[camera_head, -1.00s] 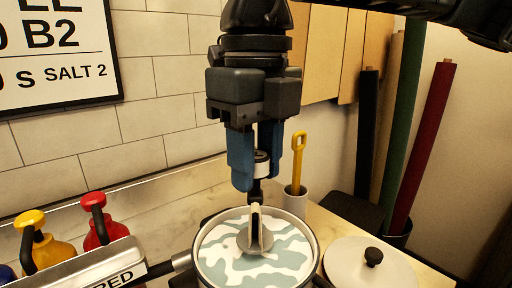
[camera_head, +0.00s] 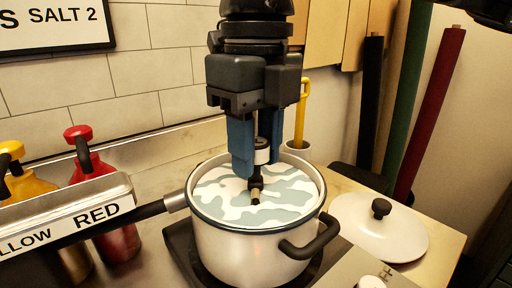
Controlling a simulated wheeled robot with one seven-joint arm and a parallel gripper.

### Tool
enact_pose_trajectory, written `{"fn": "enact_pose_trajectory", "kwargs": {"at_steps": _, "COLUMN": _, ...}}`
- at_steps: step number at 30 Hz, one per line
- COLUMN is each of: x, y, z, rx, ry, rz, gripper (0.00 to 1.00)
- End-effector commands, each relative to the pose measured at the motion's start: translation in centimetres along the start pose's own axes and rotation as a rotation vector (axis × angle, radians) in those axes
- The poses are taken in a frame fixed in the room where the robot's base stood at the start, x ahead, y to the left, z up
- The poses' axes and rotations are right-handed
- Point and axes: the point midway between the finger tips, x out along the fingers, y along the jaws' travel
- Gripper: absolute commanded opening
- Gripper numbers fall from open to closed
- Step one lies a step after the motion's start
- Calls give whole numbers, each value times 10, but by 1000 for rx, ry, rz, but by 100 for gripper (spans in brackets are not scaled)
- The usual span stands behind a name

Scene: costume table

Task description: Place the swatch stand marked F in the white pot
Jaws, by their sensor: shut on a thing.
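My gripper (camera_head: 257,170) points straight down over the white pot (camera_head: 235,252). Its blue fingers are closed on the swatch stand (camera_head: 262,151), whose white and black upper part shows between them. A dark stem with a small tan end (camera_head: 255,196) shows below the fingertips, at the patterned grey-and-white surface inside the pot. The stand's lower part is not visible there; I cannot tell whether it is below that surface. No letter F is readable on it. The fingertips are inside the outline of the pot's rim.
The pot has a long black handle at left and a loop handle (camera_head: 310,240) at front right. A white lid (camera_head: 380,226) lies to the right. A cup with a yellow tool (camera_head: 302,110) stands behind. Red (camera_head: 117,235) and yellow (camera_head: 33,187) bottles stand at left behind a labelled rail (camera_head: 68,220).

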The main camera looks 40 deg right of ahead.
Motion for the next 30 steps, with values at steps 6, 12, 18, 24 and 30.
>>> {"fn": "enact_pose_trajectory", "kwargs": {"at_steps": 6, "x": 11, "y": 0, "z": 0, "rx": 0, "ry": -1, "rz": 0, "gripper": 0}}
{"fn": "enact_pose_trajectory", "kwargs": {"at_steps": 12, "x": 10, "y": 0, "z": 0, "rx": 0, "ry": -1, "rz": 1, "gripper": 0}}
{"fn": "enact_pose_trajectory", "kwargs": {"at_steps": 18, "x": 11, "y": 0, "z": 0, "rx": 0, "ry": -1, "rz": 1, "gripper": 0}}
{"fn": "enact_pose_trajectory", "kwargs": {"at_steps": 24, "x": 13, "y": 0, "z": 0, "rx": 0, "ry": -1, "rz": 1, "gripper": 0}}
{"fn": "enact_pose_trajectory", "kwargs": {"at_steps": 30, "x": 15, "y": 0, "z": 0, "rx": 0, "ry": -1, "rz": 1, "gripper": 0}}
